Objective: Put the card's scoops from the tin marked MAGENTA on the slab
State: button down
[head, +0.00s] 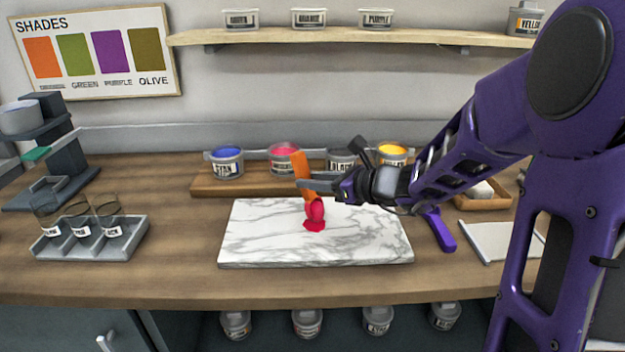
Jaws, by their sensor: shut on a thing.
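My gripper (318,184) is shut on an orange-handled tool (301,164), held upright above the marble slab (260,243). The tool's lower end (315,208) is coated in magenta ink. A small magenta patch (314,226) lies on the slab right below it; I cannot tell whether the tool touches it. A tin of magenta-pink ink (284,158) stands behind the slab; its label is too small to read. No writing for scoops is readable.
A blue-ink tin (227,161), a partly hidden tin (343,163) and a yellow-ink tin (392,154) share the wooden riser (209,187). A purple tool (440,231) and pale sheet (492,241) lie right. A tray of jars (127,244) stands left. A SHADES chart (97,50) hangs behind.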

aim_at(305, 164)
jog(key=shift+f+b, duration=0.8)
jog(key=shift+b, duration=0.1)
dwell(1.6)
jog(key=shift+r, duration=0.1)
notch_tip(305, 164, up, 5)
jog(key=p, duration=0.4)
